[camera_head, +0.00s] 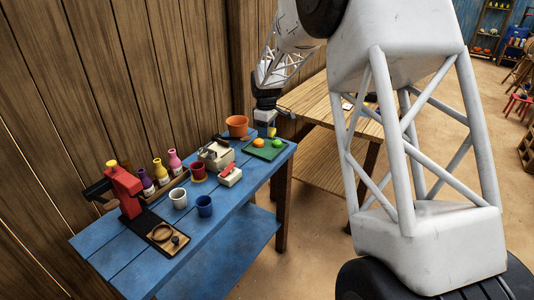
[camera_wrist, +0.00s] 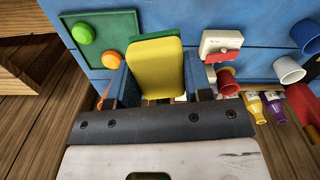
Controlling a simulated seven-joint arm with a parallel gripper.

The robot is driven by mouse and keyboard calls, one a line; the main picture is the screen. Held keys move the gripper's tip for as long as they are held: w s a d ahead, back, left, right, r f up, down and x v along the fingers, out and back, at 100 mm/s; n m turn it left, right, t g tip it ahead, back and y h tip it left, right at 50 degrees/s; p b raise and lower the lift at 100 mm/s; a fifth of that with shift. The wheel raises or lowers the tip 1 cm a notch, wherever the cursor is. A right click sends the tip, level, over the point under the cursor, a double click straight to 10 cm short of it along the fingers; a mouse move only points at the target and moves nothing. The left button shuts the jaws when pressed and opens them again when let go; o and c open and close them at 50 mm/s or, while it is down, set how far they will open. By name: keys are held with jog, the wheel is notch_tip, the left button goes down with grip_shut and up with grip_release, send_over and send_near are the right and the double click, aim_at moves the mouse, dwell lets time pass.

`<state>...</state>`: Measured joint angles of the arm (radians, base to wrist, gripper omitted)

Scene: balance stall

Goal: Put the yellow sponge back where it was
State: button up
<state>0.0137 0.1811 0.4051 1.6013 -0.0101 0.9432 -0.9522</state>
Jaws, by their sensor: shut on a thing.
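The yellow sponge (camera_wrist: 155,68) is between the two fingers of my gripper (camera_wrist: 157,85) in the wrist view. In the head view the sponge (camera_head: 271,131) shows as a small yellow patch under my gripper (camera_head: 267,117), over the far end of the blue table (camera_head: 225,212). A green strip (camera_wrist: 155,35) shows past the sponge's far edge; I cannot tell whether it is part of the sponge. Whether the sponge touches the table is hidden.
A green board (camera_head: 273,154) with a green ball (camera_head: 277,142) and an orange ball (camera_head: 259,142) lies close to the sponge. An orange pot (camera_head: 237,126), a white box (camera_head: 215,154), cups and bottles stand nearby.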

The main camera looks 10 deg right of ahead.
jog(key=f+n, duration=0.1)
jog(key=s+f+n, duration=0.1)
jog(key=n, duration=0.1)
jog(key=f+n, duration=0.1)
jog(key=shift+s+d, duration=0.2)
jog(key=shift+d, duration=0.05)
jog(key=n, duration=0.1)
jog(key=f+n, duration=0.1)
jog(key=n, duration=0.1)
jog(key=s+f+n, duration=0.1)
jog(key=shift+s+d+f, duration=0.1)
jog(key=shift+d+f, duration=0.15)
jog(key=shift+s+d+f+n, duration=0.15)
jog(key=shift+s+f+n, duration=0.3)
jog(key=shift+f+n, duration=0.65)
jog(key=shift+s+d+f+n, duration=0.1)
jog(key=shift+s+f+n, duration=0.4)
jog(key=shift+n, duration=1.15)
jog(key=shift+s+d+f+n, duration=0.15)
jog(key=shift+s+f+n, duration=0.25)
jog(key=shift+f+n, duration=0.7)
jog(key=shift+r+n, duration=0.25)
jog(key=shift+r, duration=0.05)
send_over(267, 152)
jog(key=shift+s+a+f, duration=0.1)
jog(key=shift+s+f, duration=0.1)
jog(key=shift+f, duration=0.55)
jog(key=shift+f, duration=1.75)
